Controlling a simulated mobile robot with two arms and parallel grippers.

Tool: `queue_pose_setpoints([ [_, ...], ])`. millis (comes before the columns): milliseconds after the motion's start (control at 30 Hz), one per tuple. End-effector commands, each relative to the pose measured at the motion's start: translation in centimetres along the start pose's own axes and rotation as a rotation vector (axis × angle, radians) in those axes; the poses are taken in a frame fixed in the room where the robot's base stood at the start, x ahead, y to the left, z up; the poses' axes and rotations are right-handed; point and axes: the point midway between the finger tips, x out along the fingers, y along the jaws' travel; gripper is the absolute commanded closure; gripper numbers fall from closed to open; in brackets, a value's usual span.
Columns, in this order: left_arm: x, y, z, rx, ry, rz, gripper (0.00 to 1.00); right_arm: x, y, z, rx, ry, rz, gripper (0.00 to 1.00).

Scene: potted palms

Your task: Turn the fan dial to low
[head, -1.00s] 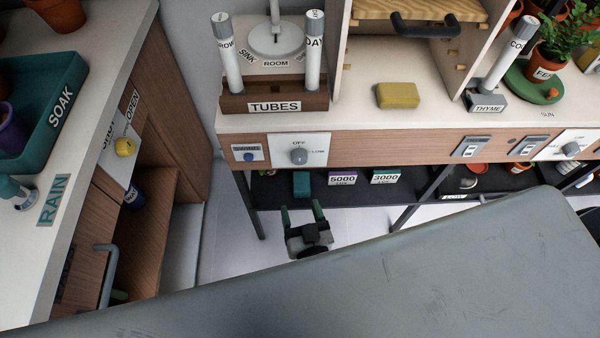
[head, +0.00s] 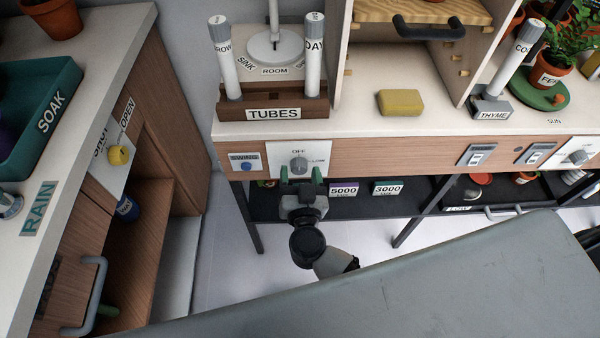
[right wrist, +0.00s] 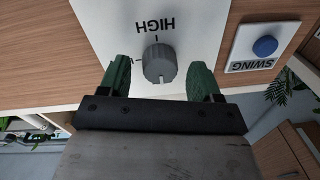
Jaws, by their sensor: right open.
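The grey fan dial (head: 299,165) sits on a white plate (head: 275,157) on the counter's front, with OFF above it and LOW to its right. Its pointer seems to be up at OFF. In the right wrist view, the dial (right wrist: 159,64) shows upside down, with the HIGH label beyond it. My right gripper (head: 301,176) is just below the dial in the head view, open. In the right wrist view its green fingers (right wrist: 160,80) stand either side of the dial with gaps; I cannot tell how far they reach around it. My left gripper is not in view.
A blue SWING button (head: 246,166) is left of the dial. Above stand the TUBES rack (head: 273,114) and a yellow sponge (head: 400,102). A dark shelf with 5000 (head: 343,189) and 3000 (head: 387,188) boxes lies below. Grey switches (head: 476,154) are farther right.

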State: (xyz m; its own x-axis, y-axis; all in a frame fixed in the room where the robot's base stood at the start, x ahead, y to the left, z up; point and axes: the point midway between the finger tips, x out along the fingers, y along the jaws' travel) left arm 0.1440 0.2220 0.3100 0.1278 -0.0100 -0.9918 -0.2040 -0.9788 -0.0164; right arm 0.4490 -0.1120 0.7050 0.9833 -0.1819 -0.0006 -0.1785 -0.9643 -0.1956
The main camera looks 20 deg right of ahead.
Motion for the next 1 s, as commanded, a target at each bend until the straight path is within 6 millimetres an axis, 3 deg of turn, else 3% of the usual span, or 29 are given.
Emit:
queue_pose_setpoints([
  [333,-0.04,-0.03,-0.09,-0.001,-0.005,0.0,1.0,0.52,0.02,0.02,-0.001,0.0,0.0,0.36],
  [667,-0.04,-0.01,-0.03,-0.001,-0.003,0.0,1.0,0.49,0.03,0.02,0.0,0.0,0.0,0.85],
  [1000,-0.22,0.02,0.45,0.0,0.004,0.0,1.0,0.46,0.01,-0.04,0.05,0.001,0.0,0.85],
])
